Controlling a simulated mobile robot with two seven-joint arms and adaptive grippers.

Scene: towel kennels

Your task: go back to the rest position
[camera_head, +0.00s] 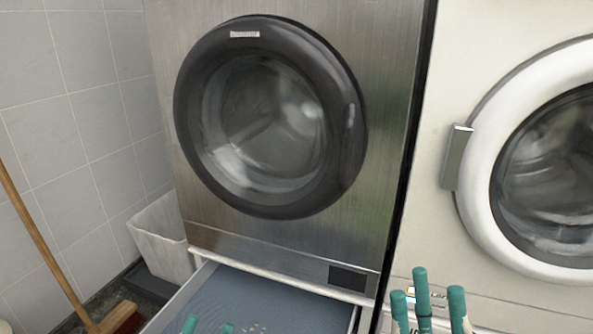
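My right gripper (430,303) shows at the bottom right, with teal fingertips pointing up and spread apart. It looks open, with nothing between the fingers. It appears in front of the lower part of the white machine. Of my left gripper (208,326) only two teal tips show at the bottom edge, apart from each other, over the open drawer (270,292). The rest of the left gripper is out of frame, so its opening cannot be judged.
A steel front-loading machine (285,232) with a shut dark round door stands in the middle, above the blue-grey drawer. A white machine (440,90) stands at right, its door shut. At left are a pale bin (165,240) and a wooden-handled broom (40,245) near the tiled wall.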

